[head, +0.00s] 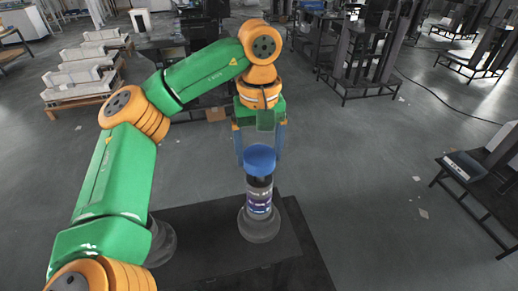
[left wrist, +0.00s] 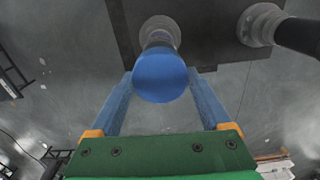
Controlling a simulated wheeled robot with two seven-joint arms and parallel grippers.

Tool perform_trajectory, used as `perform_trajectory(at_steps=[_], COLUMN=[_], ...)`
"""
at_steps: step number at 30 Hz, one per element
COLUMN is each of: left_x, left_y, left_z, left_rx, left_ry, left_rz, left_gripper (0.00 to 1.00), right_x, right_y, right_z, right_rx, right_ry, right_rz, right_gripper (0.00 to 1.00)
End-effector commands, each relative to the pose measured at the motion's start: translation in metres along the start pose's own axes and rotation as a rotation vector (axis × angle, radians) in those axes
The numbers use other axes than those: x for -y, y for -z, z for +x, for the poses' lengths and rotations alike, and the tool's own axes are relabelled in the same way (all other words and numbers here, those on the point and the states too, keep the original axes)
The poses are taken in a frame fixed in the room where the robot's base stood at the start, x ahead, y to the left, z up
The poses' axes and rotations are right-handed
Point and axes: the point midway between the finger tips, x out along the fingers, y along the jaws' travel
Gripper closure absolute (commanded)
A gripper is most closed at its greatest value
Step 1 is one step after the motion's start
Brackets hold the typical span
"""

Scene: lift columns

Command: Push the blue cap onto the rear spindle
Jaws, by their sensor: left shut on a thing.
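The blue cap (head: 259,157) is between the two blue fingers of my left gripper (head: 260,161), which is shut on it. The gripper points down. The cap is over the upright spindle (head: 259,200), a grey column with a dark upper part and a printed label on a round foot. It looks roughly in line with the spindle; I cannot tell whether it touches. In the left wrist view the round cap (left wrist: 160,78) sits between the fingertips and hides the spindle's top. My right gripper is not in view.
Both round feet stand on a dark platform (head: 225,235). A second column's foot (head: 162,243) is partly hidden behind my left arm; that column shows better in the left wrist view (left wrist: 258,25). Pallets (head: 85,70) and dark racks stand farther off, with open grey floor between.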

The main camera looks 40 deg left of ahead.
Motion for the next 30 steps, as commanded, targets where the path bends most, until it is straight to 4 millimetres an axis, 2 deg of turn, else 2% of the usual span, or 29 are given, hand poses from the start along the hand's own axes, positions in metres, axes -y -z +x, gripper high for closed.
perform_trajectory(at_steps=[7,24,30], left_x=[0.000,0.000,0.000], left_y=[0.000,-0.001,-0.001], left_z=[0.003,0.028,0.028], left_rx=[0.000,0.000,0.000], left_ry=[0.000,0.000,0.000], left_rz=[0.000,0.001,0.001], left_gripper=[0.77,0.77,0.77], right_x=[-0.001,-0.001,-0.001], right_y=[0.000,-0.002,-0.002], right_z=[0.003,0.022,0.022], right_rx=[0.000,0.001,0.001], right_ry=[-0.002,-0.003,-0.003], right_rz=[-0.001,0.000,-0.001], right_gripper=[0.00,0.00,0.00])
